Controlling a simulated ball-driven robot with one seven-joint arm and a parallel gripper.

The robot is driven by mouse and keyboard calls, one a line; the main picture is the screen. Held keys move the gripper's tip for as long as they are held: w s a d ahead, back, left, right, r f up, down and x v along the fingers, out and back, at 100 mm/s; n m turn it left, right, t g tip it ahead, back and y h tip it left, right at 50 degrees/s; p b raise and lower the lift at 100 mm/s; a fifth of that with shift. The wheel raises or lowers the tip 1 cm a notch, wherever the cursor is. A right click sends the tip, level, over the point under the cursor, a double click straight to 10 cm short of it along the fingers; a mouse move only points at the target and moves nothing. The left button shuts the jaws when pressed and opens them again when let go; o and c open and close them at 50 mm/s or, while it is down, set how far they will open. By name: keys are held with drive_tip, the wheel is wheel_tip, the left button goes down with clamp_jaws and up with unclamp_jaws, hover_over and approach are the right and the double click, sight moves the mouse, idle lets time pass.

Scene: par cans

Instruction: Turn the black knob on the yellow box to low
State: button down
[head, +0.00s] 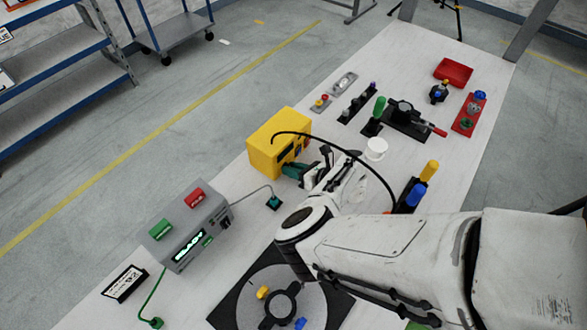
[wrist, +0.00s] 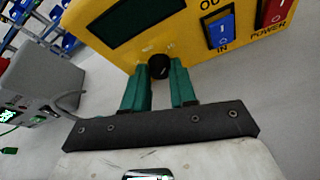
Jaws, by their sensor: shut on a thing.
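The yellow box (head: 278,140) stands on the white table near its left edge in the head view, and its front panel (wrist: 183,30) fills the top of the wrist view. The black knob (wrist: 159,66) sits low on that panel, below the dark display (wrist: 135,20). My gripper (wrist: 162,70) has its green fingertips on either side of the knob and is shut on it. The gripper also shows at the box's front in the head view (head: 292,170). The knob is hidden in the head view. No knob markings are readable.
On the panel, right of the knob, are a blue IN/OUT switch (wrist: 220,31) and a red POWER switch (wrist: 274,12). A grey box (head: 190,228) with green and red buttons stands nearby. A white cylinder (head: 376,149) and coloured handles (head: 415,193) stand right of my gripper.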

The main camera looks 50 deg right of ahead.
drive_tip(key=n+h, duration=0.2)
drive_tip(key=n, duration=0.2)
drive_tip(key=shift+a+f+h, duration=0.1)
drive_tip(key=shift+a+h, duration=0.15)
drive_tip(key=shift+h, duration=0.15)
drive_tip(key=n+t+h+b, duration=0.1)
drive_tip(key=n+h, duration=0.1)
drive_tip(key=n, duration=0.2)
drive_tip(key=shift+a+f+b, duration=0.15)
drive_tip(key=shift+b, duration=0.15)
drive_tip(key=shift+n+h, duration=0.3)
drive_tip(key=c, duration=0.9)
unclamp_jaws()
drive_tip(key=shift+v, duration=3.8)
